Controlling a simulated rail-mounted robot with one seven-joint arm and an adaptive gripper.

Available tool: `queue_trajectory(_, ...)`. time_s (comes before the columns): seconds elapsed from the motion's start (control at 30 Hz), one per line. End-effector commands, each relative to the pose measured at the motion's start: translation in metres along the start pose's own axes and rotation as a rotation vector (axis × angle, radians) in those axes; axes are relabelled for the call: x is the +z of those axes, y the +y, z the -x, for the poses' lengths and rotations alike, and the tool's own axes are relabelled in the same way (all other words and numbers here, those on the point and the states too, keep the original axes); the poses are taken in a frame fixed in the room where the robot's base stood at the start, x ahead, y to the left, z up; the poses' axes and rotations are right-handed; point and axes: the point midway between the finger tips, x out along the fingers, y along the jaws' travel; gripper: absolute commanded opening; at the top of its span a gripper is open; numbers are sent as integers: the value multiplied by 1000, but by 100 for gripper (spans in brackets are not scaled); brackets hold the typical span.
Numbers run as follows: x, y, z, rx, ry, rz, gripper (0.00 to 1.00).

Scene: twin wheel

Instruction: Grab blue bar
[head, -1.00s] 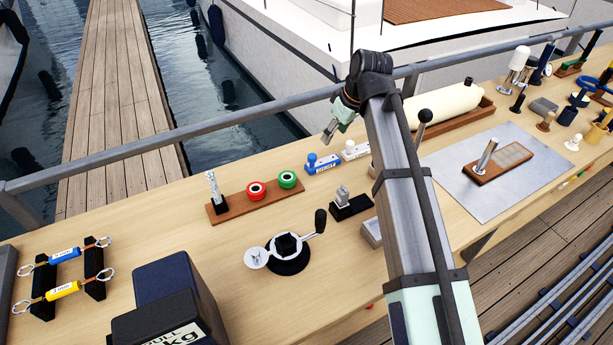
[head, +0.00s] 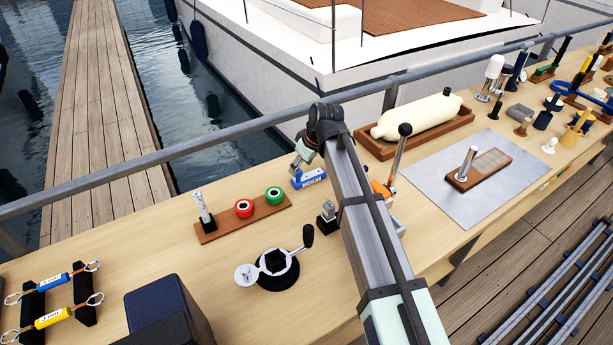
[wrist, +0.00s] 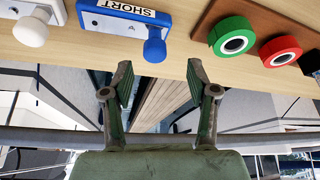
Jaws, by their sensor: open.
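Two blue pieces could be the bar. A blue block labelled SHORT (head: 314,177), with a blue knob, sits at the bench's back edge; it shows at the top of the wrist view (wrist: 108,22). A blue labelled rod with end rings (head: 54,280) lies across black stands at far left, above a similar yellow rod (head: 53,317). My gripper (head: 296,165) is beside the SHORT block in the head view. In the wrist view my gripper (wrist: 159,80) is open and empty, its fingers short of the block's blue knob (wrist: 155,46). The far-left rod is outside the wrist view.
A wooden board with a red ring (head: 243,208) and a green ring (head: 274,195) lies left of the block. A white-knobbed piece (wrist: 31,30) is beside it. A crank (head: 276,268) stands in front. A metal railing (head: 190,149) runs behind the bench.

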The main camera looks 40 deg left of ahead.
Motion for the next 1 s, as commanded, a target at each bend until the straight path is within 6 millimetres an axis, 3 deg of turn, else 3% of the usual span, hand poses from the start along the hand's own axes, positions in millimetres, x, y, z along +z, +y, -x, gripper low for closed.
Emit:
queue_trajectory(0.27,-1,3,-13,-1,-2,0,59)
queue_trajectory(0.6,-1,6,-51,-1,-1,0,59)
queue_trajectory(0.83,0,6,-54,1,0,0,59)
queue_trajectory(0.87,0,6,-54,1,0,0,55)
queue_trajectory(1.0,0,6,-54,0,0,0,6)
